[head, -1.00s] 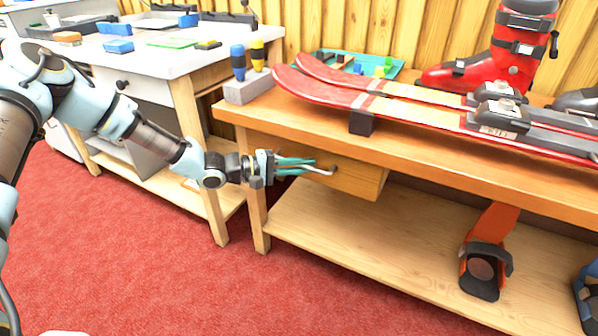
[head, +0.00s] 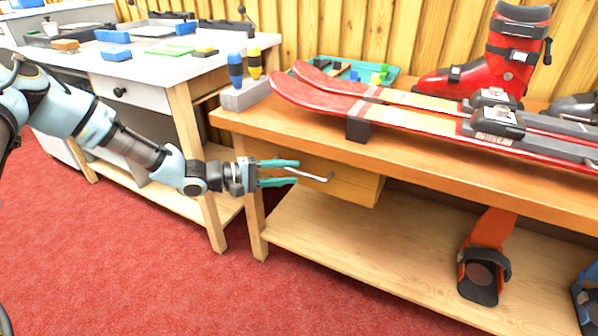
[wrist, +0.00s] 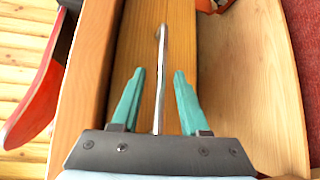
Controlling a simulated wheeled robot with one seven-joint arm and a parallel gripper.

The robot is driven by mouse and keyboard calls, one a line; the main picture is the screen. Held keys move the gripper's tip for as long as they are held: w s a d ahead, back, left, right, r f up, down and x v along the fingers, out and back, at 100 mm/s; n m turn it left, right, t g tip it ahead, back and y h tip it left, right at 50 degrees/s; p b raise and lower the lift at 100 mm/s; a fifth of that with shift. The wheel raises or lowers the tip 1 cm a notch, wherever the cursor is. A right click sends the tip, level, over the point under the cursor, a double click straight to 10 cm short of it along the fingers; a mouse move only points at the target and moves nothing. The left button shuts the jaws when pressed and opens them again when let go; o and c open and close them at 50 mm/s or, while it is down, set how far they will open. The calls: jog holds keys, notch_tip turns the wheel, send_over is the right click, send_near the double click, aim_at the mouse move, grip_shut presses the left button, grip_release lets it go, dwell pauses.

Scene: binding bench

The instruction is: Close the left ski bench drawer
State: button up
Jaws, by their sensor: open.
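The left ski bench drawer (head: 350,182) is a light wooden drawer under the bench top. It stands out a little from the bench, with its right side showing. Its metal bar handle (head: 318,177) is on the front. My gripper (head: 296,173) is open, with teal fingers reaching to the left end of the drawer front. In the wrist view, the handle (wrist: 160,75) runs lengthwise between the two open fingers, which do not close on it. The drawer front (wrist: 180,45) lies beyond the fingertips. Whether the fingers touch the drawer is not clear.
The ski bench (head: 420,165) carries red skis (head: 330,92), a red boot (head: 505,60) and a teal tray (head: 385,68). A lower shelf (head: 350,245) holds an orange binding (head: 485,265). A white-topped workbench (head: 150,62) stands at left. Red carpet in front is clear.

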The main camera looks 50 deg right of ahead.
jog(key=f+v, duration=0.1)
jog(key=v, duration=0.6)
jog(key=shift+r, duration=0.35)
jog(key=shift+a, duration=0.2)
jog(key=w+a+r+t+y, duration=0.15)
jog(key=a+y, duration=0.25)
jog(key=a, duration=0.7)
jog(key=w+a+t+y, duration=0.2)
jog(key=a+y, duration=0.3)
jog(key=a, duration=0.6)
jog(key=w+a+r+n+t+y, duration=0.1)
jog(key=a+r+n+t+y, duration=0.3)
jog(key=a, duration=0.7)
jog(key=w+a+r+m+t+y, duration=0.1)
jog(key=a+r+t, duration=0.35)
jog(key=a, duration=0.75)
notch_tip(320, 180, up, 23)
jog(key=g+p, duration=0.2)
jog(key=p, duration=2)
jog(key=shift+r, duration=0.25)
